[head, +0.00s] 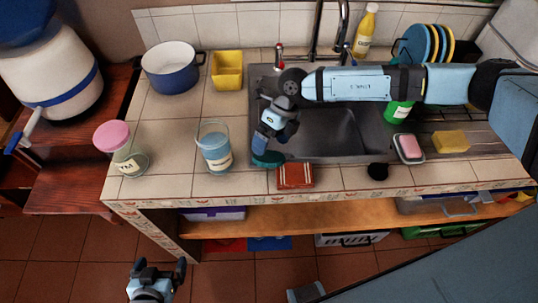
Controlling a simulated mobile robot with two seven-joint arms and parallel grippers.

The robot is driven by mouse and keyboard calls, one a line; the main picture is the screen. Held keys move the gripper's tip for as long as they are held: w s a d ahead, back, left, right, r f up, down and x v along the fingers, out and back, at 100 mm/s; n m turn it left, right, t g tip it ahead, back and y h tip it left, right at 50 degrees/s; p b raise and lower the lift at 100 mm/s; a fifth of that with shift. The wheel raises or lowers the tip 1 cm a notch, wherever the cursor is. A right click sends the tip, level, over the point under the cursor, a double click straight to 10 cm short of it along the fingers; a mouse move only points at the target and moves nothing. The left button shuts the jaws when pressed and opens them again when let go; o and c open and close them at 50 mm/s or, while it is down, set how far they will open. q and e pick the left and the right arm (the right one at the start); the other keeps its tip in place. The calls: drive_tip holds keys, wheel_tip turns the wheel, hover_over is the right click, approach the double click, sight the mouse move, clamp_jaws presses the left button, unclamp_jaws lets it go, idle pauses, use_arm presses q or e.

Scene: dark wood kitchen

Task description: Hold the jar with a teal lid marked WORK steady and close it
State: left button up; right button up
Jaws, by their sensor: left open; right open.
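A clear glass jar (214,150) with blue contents and a pale label stands upright on the tiled counter, left of the sink. Its top looks open, and the label is too small to read. A teal lid (267,160) is at the sink's front left corner, to the right of the jar and apart from it. My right gripper (268,147) points down just above the lid, fingers open; whether they touch the lid is unclear. My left gripper (159,272) is open and empty, low in front of the counter, well away from the jar.
A pink-lidded jar (122,150) stands further left. A brick-red box (294,176) lies close to the right of the teal lid, near the counter's front edge. A blue pot (170,72) and yellow container (227,71) stand behind. The sink (340,133) is on the right.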

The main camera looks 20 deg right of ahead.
sight(265, 156)
drive_tip(key=shift+p+x, duration=0.7)
drive_tip(key=shift+x, duration=1.85)
drive_tip(key=shift+a, duration=0.15)
drive_tip(key=c, duration=0.6)
